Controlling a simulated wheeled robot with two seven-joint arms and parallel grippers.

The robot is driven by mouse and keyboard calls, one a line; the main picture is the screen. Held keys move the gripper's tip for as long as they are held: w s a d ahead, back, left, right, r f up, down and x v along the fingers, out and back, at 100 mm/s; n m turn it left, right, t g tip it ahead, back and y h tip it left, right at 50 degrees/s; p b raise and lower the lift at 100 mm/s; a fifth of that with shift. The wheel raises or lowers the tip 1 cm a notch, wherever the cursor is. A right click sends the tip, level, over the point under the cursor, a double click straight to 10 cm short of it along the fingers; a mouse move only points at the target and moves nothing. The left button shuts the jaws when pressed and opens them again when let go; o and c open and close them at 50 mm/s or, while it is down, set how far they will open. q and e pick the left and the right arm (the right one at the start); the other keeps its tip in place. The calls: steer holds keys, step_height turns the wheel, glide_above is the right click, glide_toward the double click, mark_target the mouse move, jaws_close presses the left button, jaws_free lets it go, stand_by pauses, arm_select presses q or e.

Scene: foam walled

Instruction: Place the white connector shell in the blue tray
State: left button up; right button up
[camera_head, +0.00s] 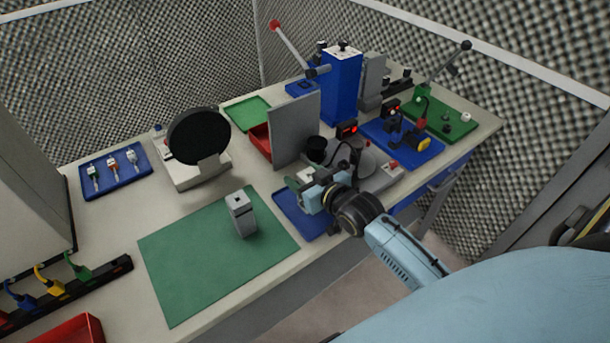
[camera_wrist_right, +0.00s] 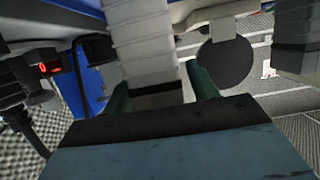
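My right gripper (camera_head: 312,186) is above a blue tray (camera_head: 291,213) at the front edge of the table. In the right wrist view, a pale ribbed piece, which looks like the white connector shell (camera_wrist_right: 142,40), sits between the green fingers (camera_wrist_right: 162,92) and appears gripped. In the head view the gripper mostly hides it. Another blue tray (camera_head: 93,188) at the far left holds several small connectors, one of them whitish (camera_head: 131,156). My left gripper is not in view.
A grey block (camera_head: 242,217) stands on the green mat (camera_head: 185,260). A grey panel (camera_head: 295,130) and a black disc on a stand (camera_head: 199,136) are behind my gripper. A blue press (camera_head: 341,85) and red-lit displays (camera_head: 347,130) stand to the right. Much of the green mat is clear.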

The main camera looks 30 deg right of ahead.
steer(key=shift+r, duration=0.2)
steer(key=a+v, duration=0.1)
steer(key=v, duration=1.1)
steer(key=shift+d+p, duration=0.35)
steer(key=shift+d, duration=0.15)
